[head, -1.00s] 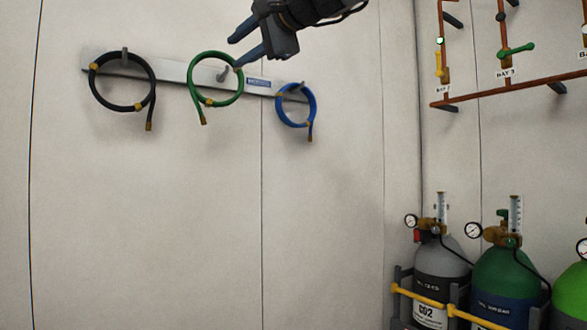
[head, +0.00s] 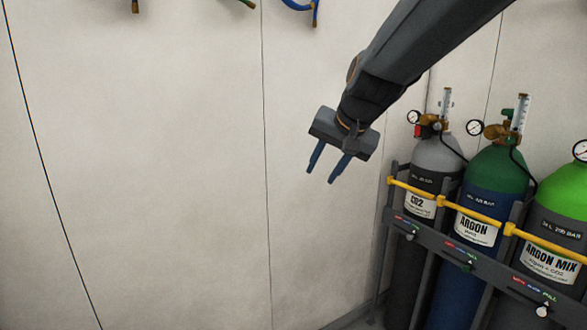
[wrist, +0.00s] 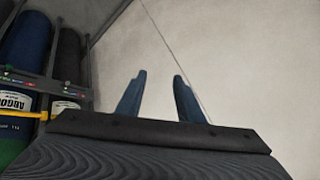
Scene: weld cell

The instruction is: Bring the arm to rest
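My gripper (head: 322,172) hangs in front of the pale wall in the head view, left of the gas cylinders, with its two blue fingers pointing down. The fingers are apart with nothing between them. In the wrist view the fingers of my gripper (wrist: 158,95) also stand apart, with only bare wall beyond them. My arm reaches in from the upper right of the head view.
A grey CO2 cylinder (head: 433,158), a green and blue argon cylinder (head: 487,190) and an argon mix cylinder (head: 560,205) stand at the right in a rack with a yellow bar (head: 470,209). Hose ends, including a blue hose (head: 300,5), show at the top edge. The wall at left is clear.

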